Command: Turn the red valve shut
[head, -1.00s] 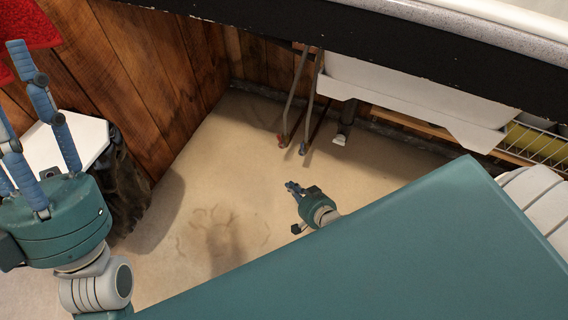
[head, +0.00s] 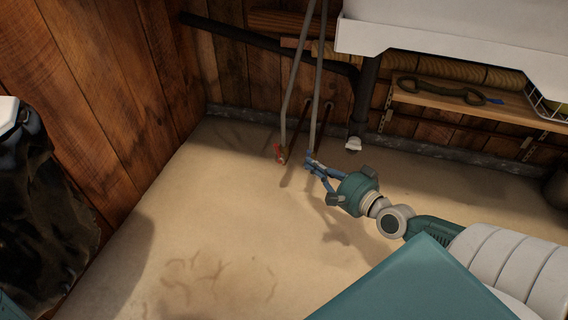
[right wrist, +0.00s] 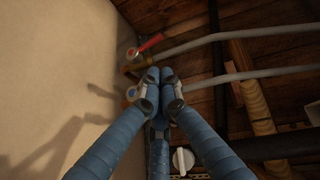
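The red valve (head: 280,153) is at the foot of the left grey pipe, low by the back wall. In the right wrist view its red lever (right wrist: 151,42) slants up and right, near the line of its pipe. A blue-marked valve (right wrist: 132,92) is just below it there. My right gripper (head: 313,161) is at the foot of the right pipe, right of the red valve and apart from it. Its blue fingertips (right wrist: 162,76) are together with nothing seen between them; they partly cover the blue valve in the head view. My left gripper is out of view.
Two grey pipes (head: 318,80) rise from the valves. A black drain pipe (head: 364,95) and white basin (head: 440,35) are to the right, with a wooden shelf (head: 470,102) below the basin. A dark draped thing (head: 40,200) stands left. The floor in front is clear.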

